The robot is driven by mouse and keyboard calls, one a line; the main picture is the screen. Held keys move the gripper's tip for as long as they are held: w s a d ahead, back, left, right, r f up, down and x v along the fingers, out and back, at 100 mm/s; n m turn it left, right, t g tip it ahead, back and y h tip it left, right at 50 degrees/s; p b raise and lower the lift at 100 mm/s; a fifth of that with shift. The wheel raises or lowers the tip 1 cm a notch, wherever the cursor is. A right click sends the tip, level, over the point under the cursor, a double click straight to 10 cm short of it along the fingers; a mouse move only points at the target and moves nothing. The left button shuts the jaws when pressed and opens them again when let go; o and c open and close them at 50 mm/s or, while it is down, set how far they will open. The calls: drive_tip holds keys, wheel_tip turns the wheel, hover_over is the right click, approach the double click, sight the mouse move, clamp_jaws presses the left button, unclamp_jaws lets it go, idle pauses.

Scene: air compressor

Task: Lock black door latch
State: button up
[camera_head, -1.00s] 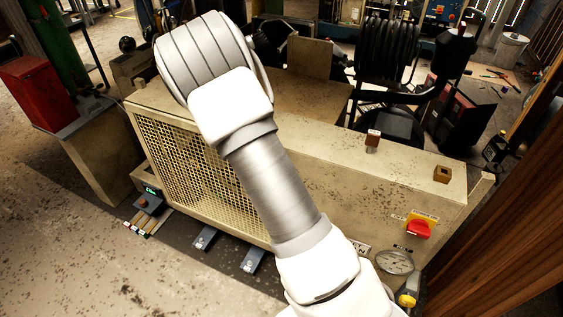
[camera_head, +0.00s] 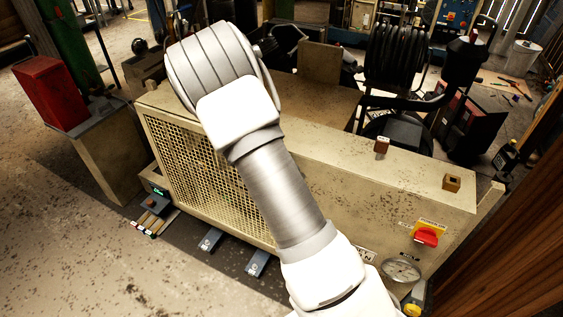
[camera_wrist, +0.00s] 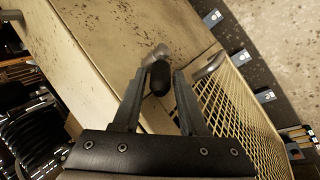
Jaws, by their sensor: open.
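In the wrist view the latch (camera_wrist: 161,78) shows a rounded black grip on a short silver shank, against the beige compressor housing (camera_wrist: 112,38). My gripper (camera_wrist: 160,80) is open. Its two dark fingers stand on either side of the black grip, with a gap visible on the right side; whether the left finger touches it I cannot tell. The yellow mesh door panel (camera_wrist: 235,100) lies just right of the fingers, with a grey handle (camera_wrist: 209,66) near its upper corner. In the head view my arm covers part of the housing, and the latch cannot be made out.
In the head view the compressor housing (camera_head: 345,190) carries a red switch (camera_head: 426,236) and a gauge (camera_head: 402,270) at right. Blue-grey feet (camera_head: 258,263) stick out at the floor. A red box (camera_head: 50,92) stands at left. The floor at lower left is clear.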

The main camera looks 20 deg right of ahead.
drive_tip(key=p+v, duration=0.1)
drive_tip(key=v, duration=1.6)
drive_tip(key=shift+r, duration=0.2)
